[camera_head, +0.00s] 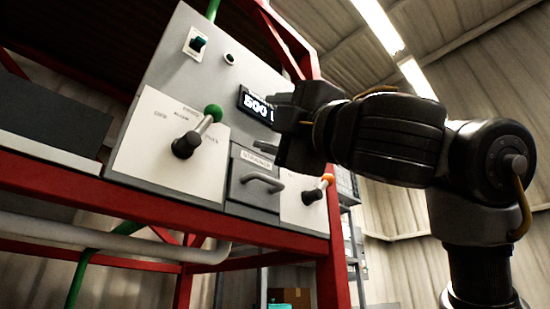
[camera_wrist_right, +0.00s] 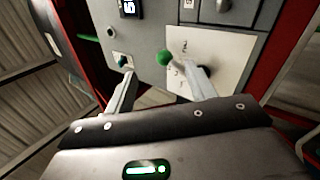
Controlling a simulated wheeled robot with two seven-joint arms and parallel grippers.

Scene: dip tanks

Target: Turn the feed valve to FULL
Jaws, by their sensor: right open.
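A valve lever with a green knob (camera_head: 213,113) sits on a white plate (camera_head: 150,160) at the left of the grey panel. Its dark hub is at the lower left, and the lever points up and right. Small labels surround it, too blurred to read surely. My right gripper (camera_head: 266,130) is open and empty, right of the green knob and in front of the display. In the right wrist view the green knob (camera_wrist_right: 163,57) shows ahead, between the two fingers but apart from them. My left gripper is not in view.
An orange-tipped lever (camera_head: 327,180) sits on another white plate to the right. Between the plates is a drawer with a grey handle (camera_head: 262,182). A digital display (camera_head: 254,104) is partly hidden by my gripper. A toggle switch (camera_head: 197,43) is above. A red frame (camera_head: 130,197) borders the panel.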

